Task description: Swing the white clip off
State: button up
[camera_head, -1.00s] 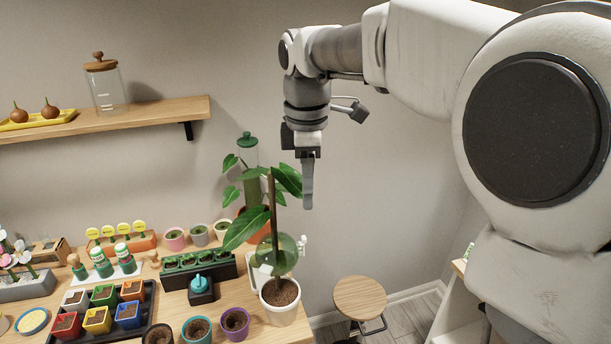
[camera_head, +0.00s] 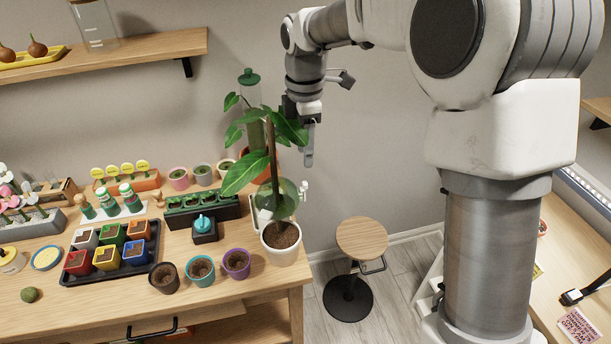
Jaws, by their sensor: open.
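A tall leafy plant (camera_head: 274,180) with a brown stake stands in a white pot (camera_head: 281,251) at the table's right end. A small white piece (camera_head: 304,188), which looks like the white clip, shows at the right edge of the plant, beside a lower leaf. What it is fixed to is hidden or too small to tell. My gripper (camera_head: 309,158) points down just above this piece and right of the upper leaves, apart from the clip. It holds nothing visible. The jaws are seen edge-on.
Purple (camera_head: 236,263), teal (camera_head: 200,270) and dark (camera_head: 164,277) pots stand left of the plant. A teal-topped item (camera_head: 205,228) and a dark planter (camera_head: 203,211) are behind them. A round stool (camera_head: 362,237) is right of the table.

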aim_at(305, 182)
notch_tip(305, 182, down, 8)
jog(key=shift+f, duration=0.2)
grip_shut()
dwell(0.4)
